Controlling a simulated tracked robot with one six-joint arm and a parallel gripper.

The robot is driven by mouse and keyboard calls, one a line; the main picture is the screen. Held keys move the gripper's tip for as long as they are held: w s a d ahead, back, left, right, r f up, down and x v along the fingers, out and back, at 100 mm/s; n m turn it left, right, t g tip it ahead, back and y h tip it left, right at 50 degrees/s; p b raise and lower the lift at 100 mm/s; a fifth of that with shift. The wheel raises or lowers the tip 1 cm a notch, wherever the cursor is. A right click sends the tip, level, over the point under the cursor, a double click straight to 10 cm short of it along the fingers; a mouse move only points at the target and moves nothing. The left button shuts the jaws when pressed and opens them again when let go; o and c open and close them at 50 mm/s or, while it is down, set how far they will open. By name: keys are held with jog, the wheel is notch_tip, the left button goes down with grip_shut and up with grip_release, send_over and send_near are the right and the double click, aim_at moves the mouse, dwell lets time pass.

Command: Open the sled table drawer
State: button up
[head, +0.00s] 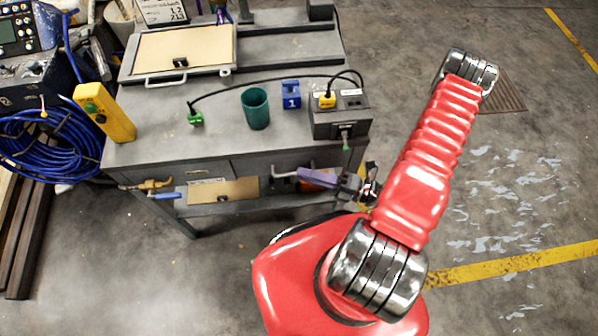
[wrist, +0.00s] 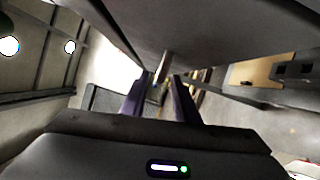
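The grey sled table (head: 165,155) stands at the left centre in the head view. Its drawer front (head: 250,163) is under the tabletop's front edge and looks closed; its handle is not clear to me. My gripper (head: 302,174), with purple fingers, is low in front of the table's right part, pointing left. In the wrist view my gripper (wrist: 163,80) has its two fingers apart, so it is open. A thin metallic piece shows between or just beyond the fingertips; I cannot tell whether they touch it. A large dark surface fills the top of the wrist view.
A brass valve with a blue handle (head: 165,195) sticks out at the table's left front. Open floor lies to the right.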

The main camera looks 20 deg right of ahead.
jog(key=shift+x, duration=1.3)
jog(key=shift+c, duration=0.7)
grip_shut()
jog(key=shift+f, duration=0.1)
